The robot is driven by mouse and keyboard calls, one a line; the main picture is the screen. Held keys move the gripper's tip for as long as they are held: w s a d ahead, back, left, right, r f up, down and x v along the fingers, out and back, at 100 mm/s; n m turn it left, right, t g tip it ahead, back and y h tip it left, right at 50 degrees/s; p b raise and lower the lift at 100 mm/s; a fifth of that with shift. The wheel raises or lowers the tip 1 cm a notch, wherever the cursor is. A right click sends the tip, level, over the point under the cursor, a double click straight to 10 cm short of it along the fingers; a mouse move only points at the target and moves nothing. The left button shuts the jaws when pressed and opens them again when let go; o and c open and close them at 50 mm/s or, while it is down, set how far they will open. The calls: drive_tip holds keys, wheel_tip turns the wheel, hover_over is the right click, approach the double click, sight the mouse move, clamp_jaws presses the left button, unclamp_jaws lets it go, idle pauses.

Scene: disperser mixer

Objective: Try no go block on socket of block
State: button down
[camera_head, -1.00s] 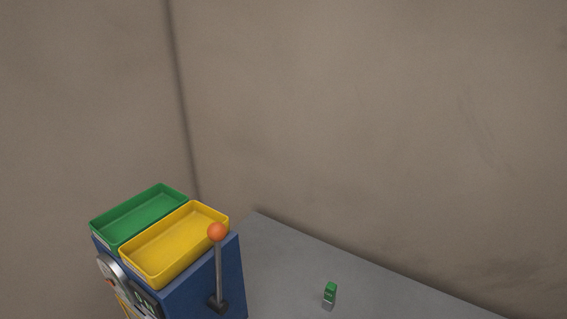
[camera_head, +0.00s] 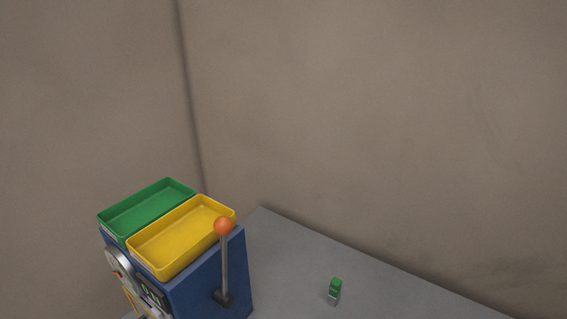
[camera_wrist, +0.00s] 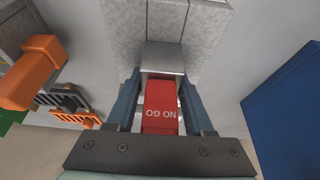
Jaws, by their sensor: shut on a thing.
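The no go block (camera_wrist: 161,104), red with upside-down "NO GO" lettering, is between the fingers of my gripper (camera_wrist: 162,100) in the wrist view. My gripper is shut on its red part. A bare metal end (camera_wrist: 163,58) points away from me, toward a speckled grey block (camera_wrist: 125,25) with dark seams at the top of the picture. The metal end overlaps the grey block's near side in the picture. I cannot tell whether it touches the block or enters a socket; the socket itself is not visible. My gripper is not in the head view.
In the wrist view, an orange part (camera_wrist: 32,72) and dark slotted pieces (camera_wrist: 62,98) are at left, a blue body (camera_wrist: 290,112) at right. The head view shows a blue machine with a green tray (camera_head: 148,208), yellow tray (camera_head: 182,238), orange-knobbed lever (camera_head: 224,262), and a small green-topped block (camera_head: 335,287).

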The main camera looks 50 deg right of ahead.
drive_tip(key=shift+r, duration=0.15)
wheel_tip(320, 180, up, 7)
drive_tip(key=p, duration=0.7)
